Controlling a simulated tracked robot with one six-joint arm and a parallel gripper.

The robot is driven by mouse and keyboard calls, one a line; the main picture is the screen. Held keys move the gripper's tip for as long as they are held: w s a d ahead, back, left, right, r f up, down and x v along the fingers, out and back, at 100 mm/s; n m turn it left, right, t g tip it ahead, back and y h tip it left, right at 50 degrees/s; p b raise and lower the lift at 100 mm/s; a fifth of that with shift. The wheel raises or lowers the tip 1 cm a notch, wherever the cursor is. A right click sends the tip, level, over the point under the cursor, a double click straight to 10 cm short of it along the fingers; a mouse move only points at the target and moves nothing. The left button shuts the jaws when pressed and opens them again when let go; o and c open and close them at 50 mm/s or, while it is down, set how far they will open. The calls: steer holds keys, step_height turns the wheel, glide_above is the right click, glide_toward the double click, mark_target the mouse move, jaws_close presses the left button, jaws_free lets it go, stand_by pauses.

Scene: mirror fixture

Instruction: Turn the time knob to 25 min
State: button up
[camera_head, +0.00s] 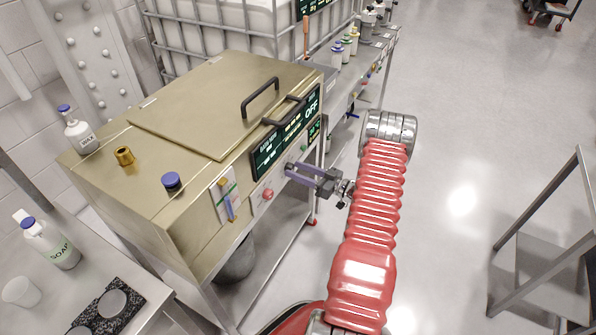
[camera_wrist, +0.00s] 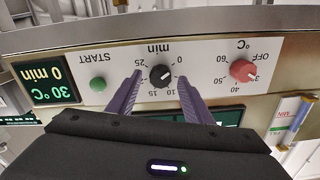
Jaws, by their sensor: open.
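The black time knob (camera_wrist: 161,76) is on the white panel of a brass-coloured bath machine (camera_head: 190,215). Its dial is upside down in the wrist view, with "0" at upper right and "25" at upper left. A white mark on the knob points roughly toward "0". The display (camera_wrist: 48,80) reads "0 min" and "30 °C". My gripper (camera_wrist: 159,76), with purple fingers, is open. One finger is on each side of the knob; contact cannot be told. My gripper (camera_head: 291,171) hides the knob in the head view.
A red temperature knob (camera_wrist: 244,70) and a green START button (camera_wrist: 98,84) flank the time knob. A blue-and-orange thermometer-like strip (camera_head: 227,200) is mounted on the machine's front. Open floor (camera_head: 450,170) lies to the right, with a metal frame (camera_head: 540,205) beyond.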

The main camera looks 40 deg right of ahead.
steer(key=shift+w, duration=0.1)
steer(key=c, duration=1.1)
steer(key=shift+o, duration=0.2)
